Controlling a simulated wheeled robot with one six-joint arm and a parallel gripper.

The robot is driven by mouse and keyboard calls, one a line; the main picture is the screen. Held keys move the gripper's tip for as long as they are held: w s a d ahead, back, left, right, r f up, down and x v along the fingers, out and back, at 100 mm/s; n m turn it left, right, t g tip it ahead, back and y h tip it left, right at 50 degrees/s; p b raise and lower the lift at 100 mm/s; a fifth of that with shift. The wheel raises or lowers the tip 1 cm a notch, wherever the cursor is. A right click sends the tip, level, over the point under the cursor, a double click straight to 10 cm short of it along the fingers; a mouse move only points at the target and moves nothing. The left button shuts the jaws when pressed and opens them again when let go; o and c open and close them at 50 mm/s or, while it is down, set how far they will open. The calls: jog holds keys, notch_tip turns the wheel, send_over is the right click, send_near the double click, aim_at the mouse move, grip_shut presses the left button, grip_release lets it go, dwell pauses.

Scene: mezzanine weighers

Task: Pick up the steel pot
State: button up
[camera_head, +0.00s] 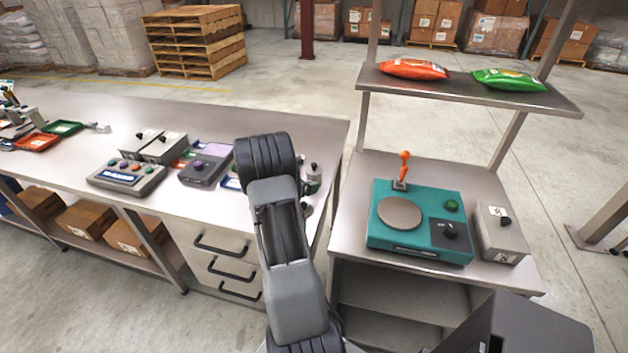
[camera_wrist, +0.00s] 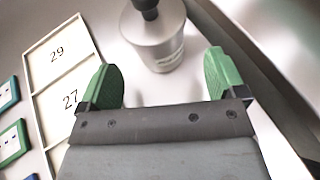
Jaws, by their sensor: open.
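The steel pot (camera_wrist: 158,42) is a small shiny cylinder with a black knob on top and a pale label on its side. In the head view the steel pot (camera_head: 314,180) stands near the right end of the long bench, just right of my arm. My gripper (camera_wrist: 162,78) is open, with green finger pads spread wide. In the wrist view the pot is ahead of the gap between the fingers, and nothing is held. My arm hides the gripper in the head view.
A tray with cards numbered 29 and 27 (camera_wrist: 58,55) lies left of the pot. Control boxes (camera_head: 127,176) stand on the bench left of my arm. A teal scale (camera_head: 420,237) is on the right table, under a shelf (camera_head: 465,92) with two bags.

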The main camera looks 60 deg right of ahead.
aim_at(309, 179)
jog(key=shift+p+x, duration=0.4)
jog(key=shift+x, duration=1.7)
jog(key=shift+c, duration=0.5)
jog(key=c, duration=1.1)
jog(key=shift+w+r, duration=0.1)
jog(key=shift+c, duration=0.2)
